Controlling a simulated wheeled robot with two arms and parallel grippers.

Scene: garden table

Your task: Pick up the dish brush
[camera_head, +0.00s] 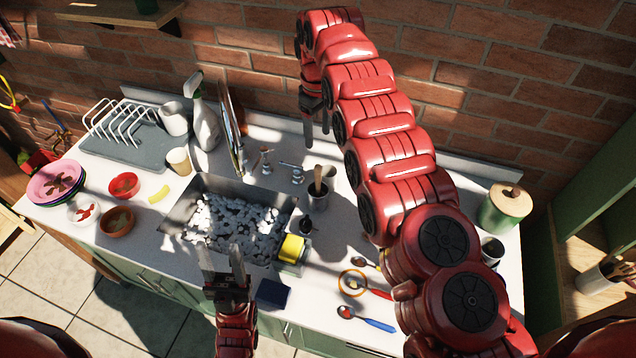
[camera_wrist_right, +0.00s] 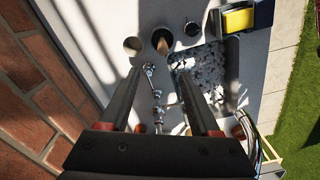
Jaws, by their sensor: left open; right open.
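A wooden handle (camera_head: 318,178) stands up out of a grey cup (camera_head: 317,199) behind the right end of the sink; it is probably the dish brush, its lower end hidden in the cup. The handle (camera_wrist_right: 161,41) also shows in the right wrist view, beyond my fingertips. My right gripper (camera_head: 316,132) is open and empty, fingers down, near the brick wall, behind and above the cup. It also shows open in the wrist view (camera_wrist_right: 160,75). My left gripper (camera_head: 223,262) is open and empty at the sink's front edge.
The sink (camera_head: 181,214) is full of pale foam. A tap (camera_head: 235,135) stands behind it, left of my right gripper. Spoons (camera_head: 370,323) lie at front right. My right arm hides some worktop.

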